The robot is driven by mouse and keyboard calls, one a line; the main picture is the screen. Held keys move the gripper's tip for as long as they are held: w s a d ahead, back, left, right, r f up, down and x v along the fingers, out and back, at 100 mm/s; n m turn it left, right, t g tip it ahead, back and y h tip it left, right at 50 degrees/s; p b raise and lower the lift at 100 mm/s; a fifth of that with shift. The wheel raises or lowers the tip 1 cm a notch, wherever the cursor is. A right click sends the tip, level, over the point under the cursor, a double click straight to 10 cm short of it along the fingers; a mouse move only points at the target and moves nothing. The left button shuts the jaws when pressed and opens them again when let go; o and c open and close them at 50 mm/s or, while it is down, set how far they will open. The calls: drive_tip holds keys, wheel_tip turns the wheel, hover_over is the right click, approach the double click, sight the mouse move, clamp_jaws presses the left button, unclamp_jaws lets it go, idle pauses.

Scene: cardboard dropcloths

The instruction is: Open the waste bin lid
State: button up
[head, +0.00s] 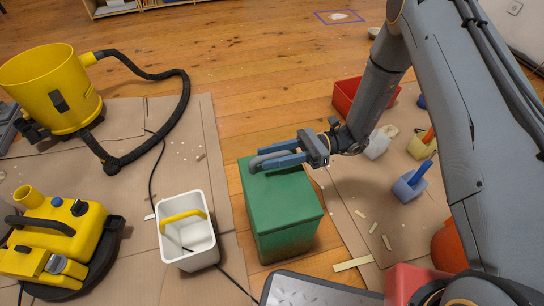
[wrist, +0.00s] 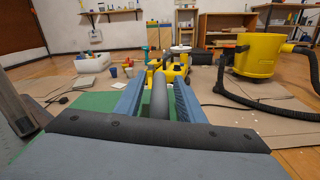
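The green waste bin (head: 282,210) stands on the wooden floor, with its lid (head: 285,190) lying shut on top. A grey bar handle (head: 258,161) sits at the lid's far left edge; it also shows in the wrist view (wrist: 159,100). My gripper (head: 270,156) reaches in from the right, low over the lid. Its two blue fingers (wrist: 158,106) lie either side of the handle, with gaps visible between fingers and bar. It is open around the handle. The handle's near end is hidden behind my gripper body.
A white bucket (head: 188,252) with a yellow handle stands left of the bin. Yellow machines (head: 60,235) and a yellow vacuum (head: 52,90) are farther left. A red crate (head: 347,97) and paint pots (head: 408,188) lie right, near my arm. Floor beyond the bin is clear.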

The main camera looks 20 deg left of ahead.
clamp_jaws()
